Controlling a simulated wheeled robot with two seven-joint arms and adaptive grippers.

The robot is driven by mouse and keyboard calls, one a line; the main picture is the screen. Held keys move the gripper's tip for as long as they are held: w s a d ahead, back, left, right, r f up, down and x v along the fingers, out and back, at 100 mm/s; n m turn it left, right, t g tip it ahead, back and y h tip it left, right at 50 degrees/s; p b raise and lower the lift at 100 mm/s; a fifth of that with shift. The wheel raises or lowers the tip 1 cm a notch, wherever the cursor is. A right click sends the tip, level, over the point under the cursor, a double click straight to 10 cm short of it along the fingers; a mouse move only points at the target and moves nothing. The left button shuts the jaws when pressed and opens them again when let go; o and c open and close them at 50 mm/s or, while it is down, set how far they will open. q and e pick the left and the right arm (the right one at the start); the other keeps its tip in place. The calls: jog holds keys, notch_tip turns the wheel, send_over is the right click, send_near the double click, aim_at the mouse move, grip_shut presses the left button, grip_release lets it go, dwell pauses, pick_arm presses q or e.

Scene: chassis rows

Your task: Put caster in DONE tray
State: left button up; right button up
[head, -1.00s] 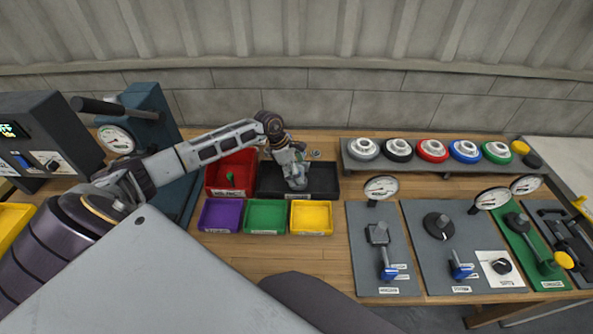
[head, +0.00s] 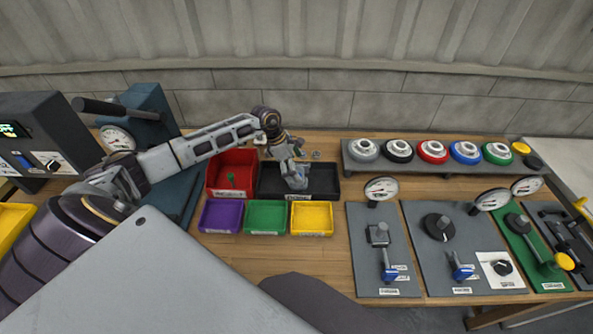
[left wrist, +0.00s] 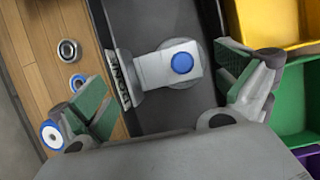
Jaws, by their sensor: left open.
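The caster (left wrist: 160,68), a light grey piece with a blue round centre, lies in the black DONE tray (left wrist: 140,22) in the left wrist view. Its plate end is beside the DONE label (left wrist: 124,92). The black tray also shows in the head view (head: 325,181), behind the small coloured bins. My left gripper (left wrist: 165,100) is open, with its green-padded fingers apart on either side of the caster and no visible contact. In the head view my left gripper (head: 294,174) points down over the tray and covers part of it. My right gripper is not in view.
A red bin (head: 232,163) stands left of the tray; purple (head: 220,216), green (head: 266,217) and yellow (head: 312,218) bins stand in front. Loose round parts (left wrist: 68,50) lie on wood behind the tray. Gauge panels (head: 385,270) are at right, a press (head: 150,110) at left.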

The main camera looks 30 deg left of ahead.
pick_arm(q)
jog(key=v, duration=1)
jog(key=shift+d, duration=0.1)
dwell(0.8)
